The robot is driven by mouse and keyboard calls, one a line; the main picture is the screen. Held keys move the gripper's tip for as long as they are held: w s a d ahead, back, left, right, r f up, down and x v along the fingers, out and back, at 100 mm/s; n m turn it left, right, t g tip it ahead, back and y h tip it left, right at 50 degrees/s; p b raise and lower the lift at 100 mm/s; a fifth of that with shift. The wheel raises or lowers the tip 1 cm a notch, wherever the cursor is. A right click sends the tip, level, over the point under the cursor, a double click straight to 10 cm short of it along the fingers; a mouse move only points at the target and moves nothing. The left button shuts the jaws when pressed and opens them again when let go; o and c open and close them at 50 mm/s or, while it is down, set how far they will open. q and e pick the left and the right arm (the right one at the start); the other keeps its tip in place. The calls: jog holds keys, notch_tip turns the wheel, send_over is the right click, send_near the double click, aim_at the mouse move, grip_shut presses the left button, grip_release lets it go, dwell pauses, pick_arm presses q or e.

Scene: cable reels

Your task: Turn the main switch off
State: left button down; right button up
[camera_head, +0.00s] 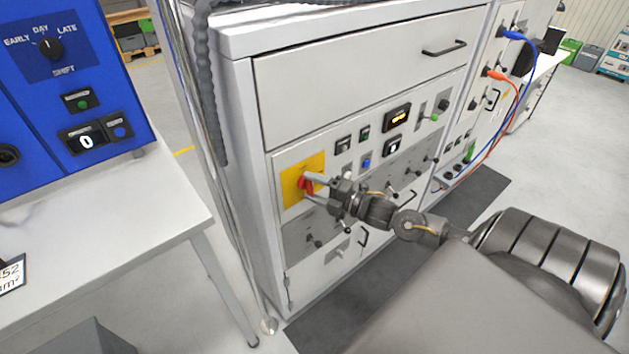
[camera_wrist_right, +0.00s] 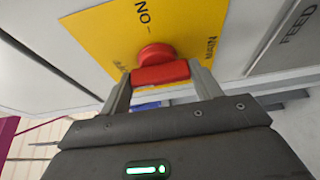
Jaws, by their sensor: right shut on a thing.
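The main switch is a red rotary handle (camera_head: 303,184) on a yellow plate (camera_head: 291,196), low on the left of the grey cabinet's front. In the right wrist view the red handle (camera_wrist_right: 160,73) stands out from the yellow plate (camera_wrist_right: 110,35), which carries the words "NO" and "MAIN". My right gripper (camera_head: 309,187) reaches it from the right, with one finger on each side of the handle. In the right wrist view my right gripper (camera_wrist_right: 160,82) is shut on the handle's bar. Which way the handle points is hard to tell. My left gripper is not in view.
The cabinet front (camera_head: 360,75) carries a drawer, displays, buttons and small levers right of the switch. A blue control box (camera_head: 70,80) stands on a white table (camera_head: 110,215) at the left. Blue and orange cables (camera_head: 515,90) hang at the right. A dark mat (camera_head: 340,310) lies on the floor.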

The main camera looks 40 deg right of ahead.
jog(key=o, duration=1)
jog(key=shift+s, duration=0.1)
jog(key=shift+s+d+f, duration=0.15)
jog(key=shift+s, duration=0.2)
jog(key=shift+b+v, duration=1.35)
jog(key=shift+v, duration=3.65)
